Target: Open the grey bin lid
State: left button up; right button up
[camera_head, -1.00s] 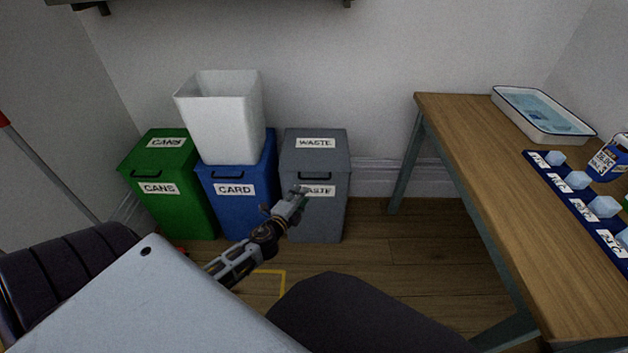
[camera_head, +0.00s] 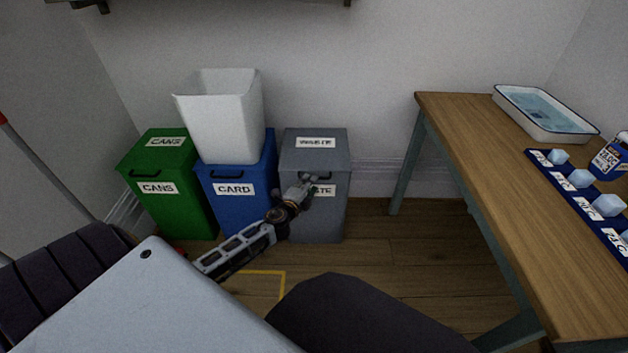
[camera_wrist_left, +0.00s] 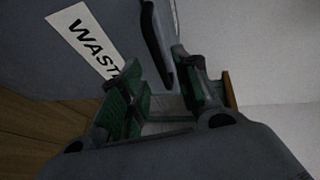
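The grey bin (camera_head: 318,222) with WASTE labels stands on the floor against the back wall. Its grey lid (camera_head: 300,160) is shut, with a dark handle on the front edge. My left gripper (camera_head: 308,181) is at the front of this bin, just below the lid edge, and covers part of the front label and the handle. In the left wrist view the left gripper (camera_wrist_left: 156,66) is open, with green finger pads apart. The dark handle (camera_wrist_left: 155,35) lies in line with the gap between the fingers. Contact cannot be told. My right gripper is not in view.
A blue CARD bin (camera_head: 232,213) with a white open bin (camera_head: 225,125) on its lid stands left of the grey bin. A green CANS bin (camera_head: 175,210) is further left. A wooden table (camera_head: 470,150) stands to the right, with clear floor between.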

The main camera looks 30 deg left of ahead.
pick_arm(q)
jog(key=b+x, duration=0.1)
jog(key=x, duration=0.3)
jog(key=shift+w+a+f, duration=0.1)
jog(key=shift+w, duration=0.25)
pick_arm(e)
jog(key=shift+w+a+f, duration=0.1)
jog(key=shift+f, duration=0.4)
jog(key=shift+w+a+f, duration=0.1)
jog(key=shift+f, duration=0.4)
pick_arm(q)
jog(key=c, duration=0.6)
grip_shut()
jog(key=shift+f, duration=0.1)
